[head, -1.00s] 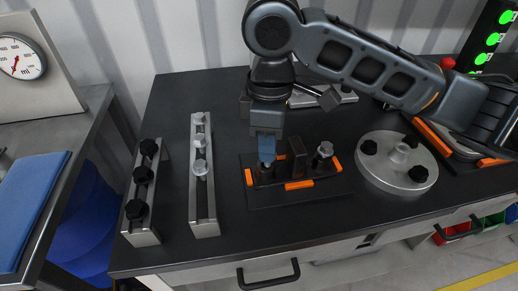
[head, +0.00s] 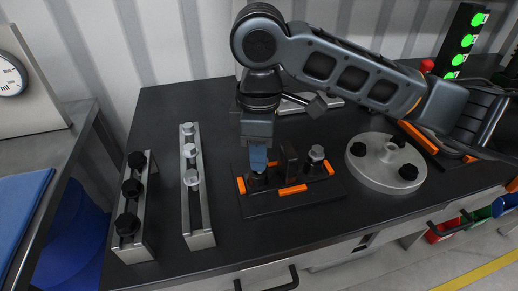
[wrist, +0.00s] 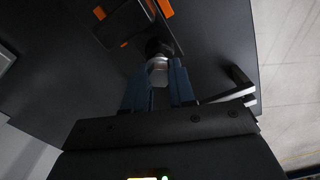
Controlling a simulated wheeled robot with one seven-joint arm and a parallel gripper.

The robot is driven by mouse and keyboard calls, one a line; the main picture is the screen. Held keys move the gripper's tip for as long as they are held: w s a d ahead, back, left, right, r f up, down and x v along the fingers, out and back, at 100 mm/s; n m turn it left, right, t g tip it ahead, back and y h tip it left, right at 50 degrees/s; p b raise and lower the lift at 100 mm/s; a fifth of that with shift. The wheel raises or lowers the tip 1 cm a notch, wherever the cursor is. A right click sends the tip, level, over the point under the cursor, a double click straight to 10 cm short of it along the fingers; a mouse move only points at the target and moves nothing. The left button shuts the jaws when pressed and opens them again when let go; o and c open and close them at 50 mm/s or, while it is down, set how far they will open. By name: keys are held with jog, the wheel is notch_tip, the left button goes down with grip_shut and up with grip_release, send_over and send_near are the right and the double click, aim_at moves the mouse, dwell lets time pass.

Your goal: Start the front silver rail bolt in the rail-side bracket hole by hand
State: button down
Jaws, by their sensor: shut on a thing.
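My gripper (head: 258,160) points down with its blue fingers over the left part of a dark bracket fixture (head: 290,202) with orange edge marks. In the wrist view the fingers (wrist: 157,85) are on both sides of a silver bolt head (wrist: 157,70). A round black part lies just beyond the bolt head. The fingers hide most of the bolt in the head view, and I cannot tell how far it sits in the hole. A second silver bolt (head: 316,153) stands upright at the fixture's right. A dark upright block (head: 289,162) stands between them.
A silver rail (head: 198,215) at the left carries 3 silver bolts. Another rail (head: 133,250) beside it carries 3 black bolts. A round silver plate (head: 385,175) with black knobs lies to the right. The bench top is clear in front of the fixture.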

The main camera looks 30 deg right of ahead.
jog(key=shift+w+f, duration=0.15)
jog(key=shift+f, duration=0.45)
jog(key=m, duration=0.6)
jog(key=shift+d, duration=0.1)
jog(key=m+p, duration=0.2)
jog(key=shift+r+m+p, duration=0.1)
jog(key=shift+m+p, duration=0.2)
jog(key=shift+m, duration=0.1)
jog(key=shift+m+p, duration=0.9)
jog(key=c, duration=1)
grip_release()
jog(key=shift+o, duration=0.2)
